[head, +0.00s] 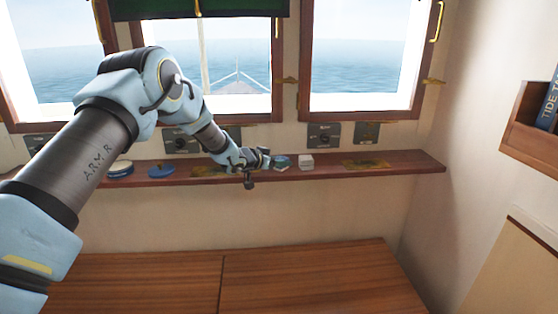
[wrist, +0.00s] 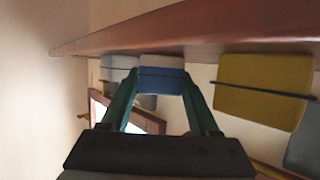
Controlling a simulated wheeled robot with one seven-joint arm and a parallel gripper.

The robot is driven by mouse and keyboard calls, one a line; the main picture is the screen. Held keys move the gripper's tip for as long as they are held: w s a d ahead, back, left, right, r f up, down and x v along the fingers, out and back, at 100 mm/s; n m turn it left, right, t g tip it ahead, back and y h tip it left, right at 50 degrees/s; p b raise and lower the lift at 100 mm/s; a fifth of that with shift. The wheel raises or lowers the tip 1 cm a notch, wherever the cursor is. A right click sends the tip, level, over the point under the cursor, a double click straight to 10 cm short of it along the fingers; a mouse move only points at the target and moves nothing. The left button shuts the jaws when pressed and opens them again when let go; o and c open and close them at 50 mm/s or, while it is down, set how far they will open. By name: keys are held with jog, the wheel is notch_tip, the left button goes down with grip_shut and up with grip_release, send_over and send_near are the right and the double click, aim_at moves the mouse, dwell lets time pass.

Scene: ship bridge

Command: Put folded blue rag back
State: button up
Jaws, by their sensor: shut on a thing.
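In the wrist view, my gripper (wrist: 162,90) is shut on a folded blue rag (wrist: 162,80), held between the two teal fingertips. A thin dark line crosses the rag. The long brown shelf (wrist: 190,30) runs along the top of that view, close to the rag; whether they touch I cannot tell. In the head view, my gripper (head: 262,159) is at the middle of the shelf (head: 410,163), below the windows. A small blue-grey item (head: 281,162) shows just right of it; I cannot tell whether this is the held rag.
A white block (head: 306,161) sits to the right on the shelf. A blue round item (head: 162,171) and a white-and-blue one (head: 121,169) sit left. A yellow block with a dark band (wrist: 262,88) is close right of my gripper in the wrist view. The shelf's right end looks clear.

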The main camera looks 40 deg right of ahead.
jog(key=shift+f, duration=0.2)
jog(key=o, duration=1.1)
jog(key=shift+r, duration=0.1)
jog(key=shift+c, duration=0.2)
jog(key=shift+r, duration=0.1)
jog(key=b+v, duration=0.3)
jog(key=v, duration=0.9)
jog(key=shift+b, duration=0.35)
jog(key=shift+r, duration=0.1)
